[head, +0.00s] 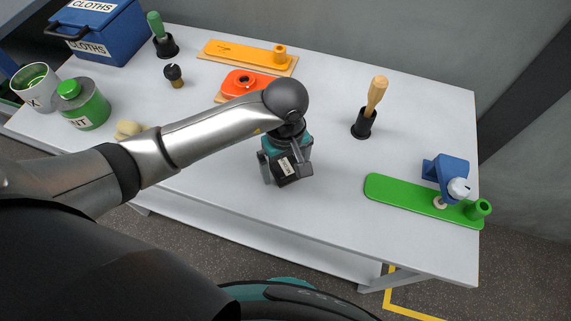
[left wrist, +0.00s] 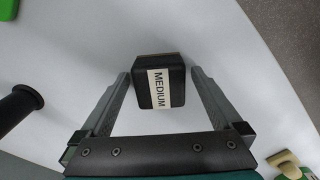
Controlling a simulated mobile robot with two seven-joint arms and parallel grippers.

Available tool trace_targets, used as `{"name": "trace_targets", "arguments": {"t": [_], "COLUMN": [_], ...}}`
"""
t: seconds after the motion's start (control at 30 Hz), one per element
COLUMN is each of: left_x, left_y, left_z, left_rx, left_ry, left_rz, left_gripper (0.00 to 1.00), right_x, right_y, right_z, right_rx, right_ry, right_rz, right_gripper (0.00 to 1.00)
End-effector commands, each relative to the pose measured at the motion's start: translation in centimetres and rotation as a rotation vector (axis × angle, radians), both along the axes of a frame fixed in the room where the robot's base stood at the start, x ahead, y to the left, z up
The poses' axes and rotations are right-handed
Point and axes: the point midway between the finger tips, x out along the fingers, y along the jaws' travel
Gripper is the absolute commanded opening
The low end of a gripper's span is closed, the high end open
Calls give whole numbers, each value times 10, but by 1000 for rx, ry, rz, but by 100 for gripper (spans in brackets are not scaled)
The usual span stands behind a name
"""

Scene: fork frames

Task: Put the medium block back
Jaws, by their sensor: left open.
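The medium block (head: 287,167) is black with a pale label, and it stands on the white table near the middle. In the left wrist view the block (left wrist: 173,98) shows its MEDIUM label, with a thin brown strip along its far edge. My left gripper (head: 285,171) is low over the block, with one finger on each side. In the left wrist view a gap shows between the block and each finger of my open left gripper (left wrist: 160,74). My right gripper is not in view.
A green board (head: 400,194) with a blue bracket (head: 450,172) lies at the right. A wooden-handled tool (head: 375,97) stands in a black holder. Behind my arm are orange pieces (head: 246,82) and an orange board (head: 235,52). Cans and a blue CLOTHS box (head: 113,38) stand left.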

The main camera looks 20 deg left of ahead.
Motion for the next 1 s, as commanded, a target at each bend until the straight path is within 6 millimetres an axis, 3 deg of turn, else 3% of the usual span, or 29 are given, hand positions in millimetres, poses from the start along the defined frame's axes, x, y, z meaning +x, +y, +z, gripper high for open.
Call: {"name": "trace_targets", "arguments": {"t": [0.5,0.7,1.0], "left_x": [1,0,0], "left_y": [0,0,0], "left_z": [103,119,121], "left_rx": [0,-1,-1], "left_ry": [-4,-1,1], "left_rz": [-1,1,1], "left_gripper": [99,99,99], "right_x": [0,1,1], "right_y": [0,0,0], "right_z": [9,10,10], "right_rx": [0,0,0], "right_ry": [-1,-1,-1], "right_rz": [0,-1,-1], "right_gripper": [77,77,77]}}
